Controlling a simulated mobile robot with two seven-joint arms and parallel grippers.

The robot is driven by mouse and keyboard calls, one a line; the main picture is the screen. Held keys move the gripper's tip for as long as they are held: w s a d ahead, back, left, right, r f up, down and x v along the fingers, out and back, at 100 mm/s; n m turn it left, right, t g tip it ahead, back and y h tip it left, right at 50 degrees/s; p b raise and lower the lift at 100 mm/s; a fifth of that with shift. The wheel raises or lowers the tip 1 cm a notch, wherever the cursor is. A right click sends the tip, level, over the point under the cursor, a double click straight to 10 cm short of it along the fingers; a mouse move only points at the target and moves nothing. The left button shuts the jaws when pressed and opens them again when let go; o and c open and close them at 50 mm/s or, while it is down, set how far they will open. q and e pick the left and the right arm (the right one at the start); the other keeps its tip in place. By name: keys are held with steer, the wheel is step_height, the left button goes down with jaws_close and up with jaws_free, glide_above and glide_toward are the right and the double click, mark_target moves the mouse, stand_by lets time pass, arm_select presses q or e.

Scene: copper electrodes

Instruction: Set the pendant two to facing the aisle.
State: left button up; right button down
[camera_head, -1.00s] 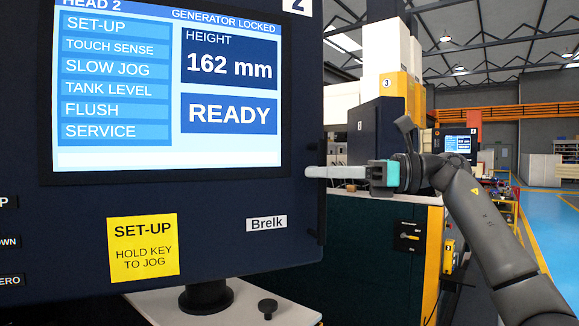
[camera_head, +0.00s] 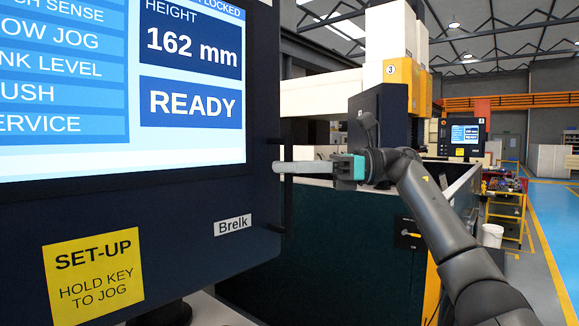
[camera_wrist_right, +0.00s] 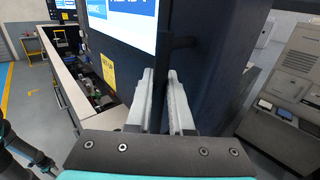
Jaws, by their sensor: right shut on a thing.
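Pendant two (camera_head: 190,200) is a large dark blue console at the left, its lit screen reading "READY" and "162 mm". Its screen faces me at a slant, and its left part is out of frame. A dark vertical handle (camera_head: 288,205) runs along its right edge. My right gripper (camera_head: 283,167) reaches in from the right with its pale fingers shut on this handle. My left gripper is not in view.
A yellow "SET-UP" card (camera_head: 94,277) is on the pendant's face. Behind it stands a dark green machine enclosure (camera_head: 330,245). Another pendant (camera_head: 464,134) stands farther back. A yellow cart (camera_head: 506,210) and white bucket (camera_head: 491,235) are at the right. The blue aisle floor (camera_head: 555,215) beyond looks clear.

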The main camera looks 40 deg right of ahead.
steer(key=c, duration=0.8)
jaws_free()
steer(key=shift+a, duration=0.1)
steer(key=p+v, duration=0.2)
steer(key=v, duration=1.3)
